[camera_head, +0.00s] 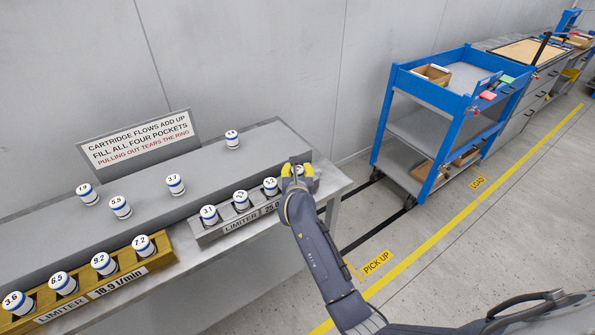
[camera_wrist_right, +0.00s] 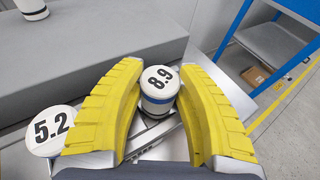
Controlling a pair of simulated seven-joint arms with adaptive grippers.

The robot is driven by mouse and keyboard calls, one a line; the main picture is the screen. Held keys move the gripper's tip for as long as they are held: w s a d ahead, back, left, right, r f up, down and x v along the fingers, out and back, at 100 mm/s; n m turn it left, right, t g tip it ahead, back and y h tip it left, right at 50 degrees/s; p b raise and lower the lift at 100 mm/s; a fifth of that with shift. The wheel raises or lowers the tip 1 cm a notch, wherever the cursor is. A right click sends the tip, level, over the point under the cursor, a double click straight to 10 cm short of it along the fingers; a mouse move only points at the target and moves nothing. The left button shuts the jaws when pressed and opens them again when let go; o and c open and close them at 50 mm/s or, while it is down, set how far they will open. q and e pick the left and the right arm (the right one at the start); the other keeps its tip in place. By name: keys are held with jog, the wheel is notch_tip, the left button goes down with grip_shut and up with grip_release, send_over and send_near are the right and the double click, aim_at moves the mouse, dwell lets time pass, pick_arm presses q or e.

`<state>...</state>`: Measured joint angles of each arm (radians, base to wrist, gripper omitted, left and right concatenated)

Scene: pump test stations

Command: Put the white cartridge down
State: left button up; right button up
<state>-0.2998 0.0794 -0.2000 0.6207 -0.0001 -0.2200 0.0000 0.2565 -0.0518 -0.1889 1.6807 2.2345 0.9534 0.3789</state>
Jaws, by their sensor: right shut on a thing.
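My right gripper (camera_head: 298,176) is shut on a white cartridge with a dark blue band, marked 8.9 (camera_wrist_right: 158,88). In the head view it stands at the right end of the grey limiter rack (camera_head: 207,237), where the yellow fingers hide most of the cartridge. In the right wrist view the yellow fingers (camera_wrist_right: 158,110) lie on both sides of it and it looks upright. I cannot tell whether it is seated in the end pocket. Beside it, a cartridge marked 5.2 (camera_wrist_right: 52,130) stands in the rack. My left gripper is not in view.
More cartridges fill the grey rack, including one marked 3.1 (camera_head: 209,214). A yellow rack (camera_head: 166,256) at left holds several. Loose cartridges, one marked 5.5 (camera_head: 120,207), stand on the raised grey shelf (camera_head: 215,160) behind. A blue cart (camera_head: 455,140) stands to the right.

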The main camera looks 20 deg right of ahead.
jog(key=shift+f, duration=0.15)
jog(key=shift+s+f, duration=0.15)
jog(key=shift+f, duration=0.55)
grip_shut()
jog(key=o, duration=1.3)
grip_release()
jog(key=shift+c, duration=0.2)
jog(key=shift+r, duration=0.1)
